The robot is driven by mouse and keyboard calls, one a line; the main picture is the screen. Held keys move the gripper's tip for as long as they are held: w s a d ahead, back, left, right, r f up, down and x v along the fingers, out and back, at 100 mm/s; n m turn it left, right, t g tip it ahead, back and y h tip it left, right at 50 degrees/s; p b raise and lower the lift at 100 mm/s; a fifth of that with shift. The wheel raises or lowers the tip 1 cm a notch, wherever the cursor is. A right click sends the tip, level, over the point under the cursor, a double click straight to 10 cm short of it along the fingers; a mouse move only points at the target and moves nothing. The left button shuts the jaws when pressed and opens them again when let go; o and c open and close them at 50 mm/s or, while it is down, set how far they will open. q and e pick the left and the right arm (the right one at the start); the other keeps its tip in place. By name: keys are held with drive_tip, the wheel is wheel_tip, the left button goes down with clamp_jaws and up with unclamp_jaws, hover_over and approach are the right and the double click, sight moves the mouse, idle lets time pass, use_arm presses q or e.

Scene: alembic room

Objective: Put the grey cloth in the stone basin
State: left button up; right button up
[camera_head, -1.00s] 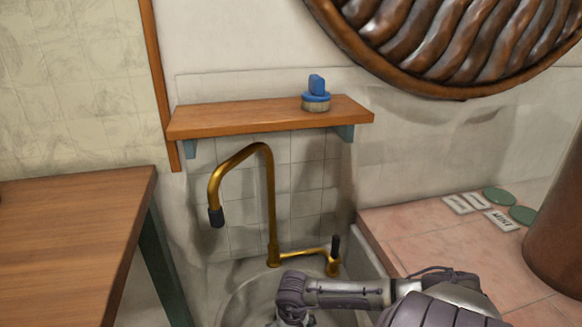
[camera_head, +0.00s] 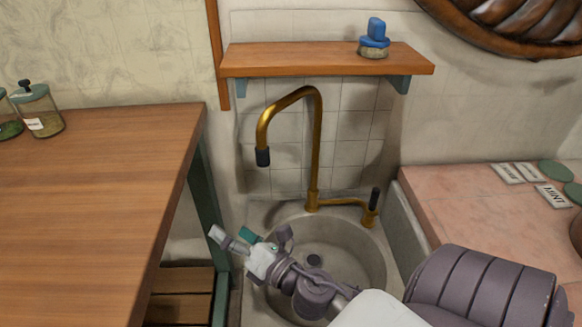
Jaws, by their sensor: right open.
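The stone basin (camera_head: 355,258) is a round grey bowl with a dark drain, set below a brass tap (camera_head: 316,150). I see no grey cloth in this view. My left gripper is out of view.
A wooden table (camera_head: 95,190) with two glass jars (camera_head: 40,112) stands left. A wooden shelf (camera_head: 300,62) holds a blue-topped brush (camera_head: 374,40) above the tap. A pink tiled counter (camera_head: 480,205) with labels and green lids is right.

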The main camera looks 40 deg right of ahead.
drive_tip(key=s+d+f+m+g+h, duration=0.3)
drive_tip(key=f+m+g, duration=0.1)
drive_tip(key=m, duration=0.5)
drive_tip(key=s+d+f+m+g+h, duration=0.3)
drive_tip(key=s+f+m+h, duration=0.15)
drive_tip(key=m, duration=0.45)
drive_tip(key=s+a+f+m+g+y, duration=0.5)
drive_tip(key=s+a+f+m+g, duration=0.1)
drive_tip(key=s, duration=0.6)
drive_tip(key=shift+s+a+f+m+g, duration=0.15)
drive_tip(key=shift+a+m+g, duration=0.8)
drive_tip(key=shift+m, duration=0.25)
